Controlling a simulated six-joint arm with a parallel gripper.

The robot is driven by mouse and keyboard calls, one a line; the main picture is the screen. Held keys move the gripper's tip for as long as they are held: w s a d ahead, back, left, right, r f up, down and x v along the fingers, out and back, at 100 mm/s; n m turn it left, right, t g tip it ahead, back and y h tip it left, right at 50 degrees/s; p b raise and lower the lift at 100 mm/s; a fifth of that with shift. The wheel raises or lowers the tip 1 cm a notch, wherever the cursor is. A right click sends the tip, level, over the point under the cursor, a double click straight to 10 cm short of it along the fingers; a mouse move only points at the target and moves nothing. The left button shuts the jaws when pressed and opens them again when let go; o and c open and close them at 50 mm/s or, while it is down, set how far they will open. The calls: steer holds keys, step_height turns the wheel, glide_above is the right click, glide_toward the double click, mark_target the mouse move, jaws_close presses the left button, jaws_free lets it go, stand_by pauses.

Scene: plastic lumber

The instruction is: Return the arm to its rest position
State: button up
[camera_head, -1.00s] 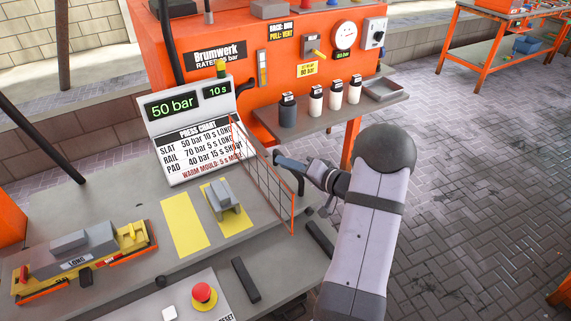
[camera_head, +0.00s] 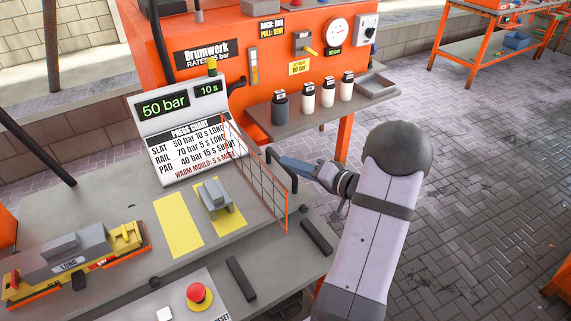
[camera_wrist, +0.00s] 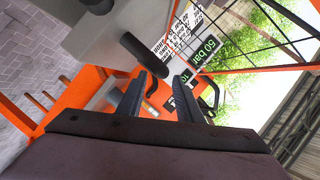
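My arm reaches in from the lower right of the head view. My gripper (camera_head: 284,161) is at the right end of the bench, beside the orange wire guard (camera_head: 258,180) and the dark curved handle (camera_head: 291,169). In the wrist view its two dark fingers (camera_wrist: 162,82) stand apart with nothing held between them. Whether the gripper touches the handle I cannot tell.
An orange press (camera_head: 280,40) stands behind, with a shelf (camera_head: 315,112) carrying several canisters. The bench holds a display panel (camera_head: 180,130), a grey block (camera_head: 214,197), a long mould (camera_head: 75,262) and a red button (camera_head: 198,293). Paved floor right of my arm is clear.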

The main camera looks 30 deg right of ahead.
steer(key=shift+v, duration=0.95)
